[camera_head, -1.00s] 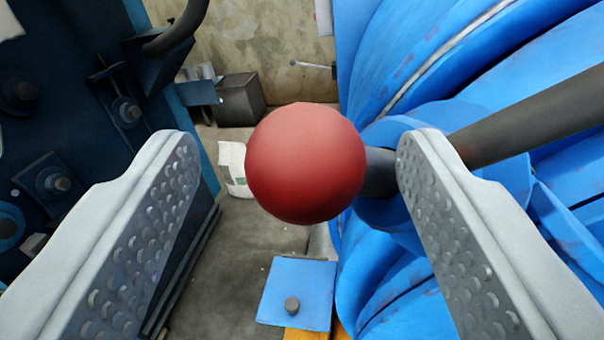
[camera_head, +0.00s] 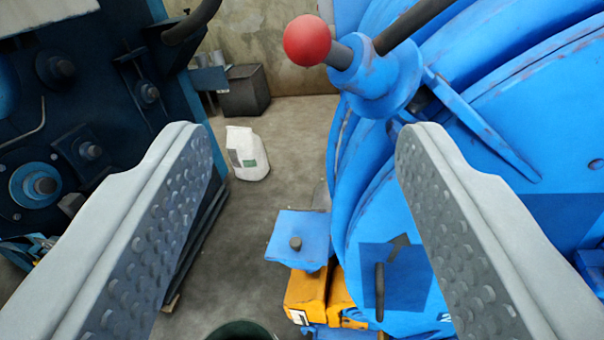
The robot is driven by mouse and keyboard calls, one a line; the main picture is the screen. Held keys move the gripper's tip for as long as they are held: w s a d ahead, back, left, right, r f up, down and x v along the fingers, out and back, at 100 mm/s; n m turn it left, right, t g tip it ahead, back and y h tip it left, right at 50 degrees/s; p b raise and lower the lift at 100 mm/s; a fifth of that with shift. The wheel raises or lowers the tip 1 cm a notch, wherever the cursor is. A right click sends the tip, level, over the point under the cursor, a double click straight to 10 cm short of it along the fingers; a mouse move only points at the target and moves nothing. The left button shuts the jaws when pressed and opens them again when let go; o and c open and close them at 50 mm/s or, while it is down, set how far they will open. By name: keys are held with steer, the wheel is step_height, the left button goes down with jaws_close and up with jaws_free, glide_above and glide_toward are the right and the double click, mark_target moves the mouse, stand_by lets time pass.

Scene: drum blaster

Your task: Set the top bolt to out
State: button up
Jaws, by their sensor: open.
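A red ball knob (camera_head: 307,40) shows at the upper middle on a short dark stem, which comes out of a blue round hub (camera_head: 378,80) on the big blue drum machine (camera_head: 520,130). A dark bar (camera_head: 418,20) runs from the hub up to the right. No part is labelled as the top bolt, and I cannot tell if the knob belongs to it. My gripper (camera_head: 303,135) is open and empty, its ridged jaws wide apart. The knob appears above the space between the jaws, with no contact visible.
A dark upright handle (camera_head: 380,291) is on the drum machine's lower front. A blue plate (camera_head: 298,238) stands above a yellow part (camera_head: 308,292). A dark blue machine (camera_head: 75,100) fills the left.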

steer(key=shift+s+a, duration=0.1)
steer(key=shift+s, duration=1.05)
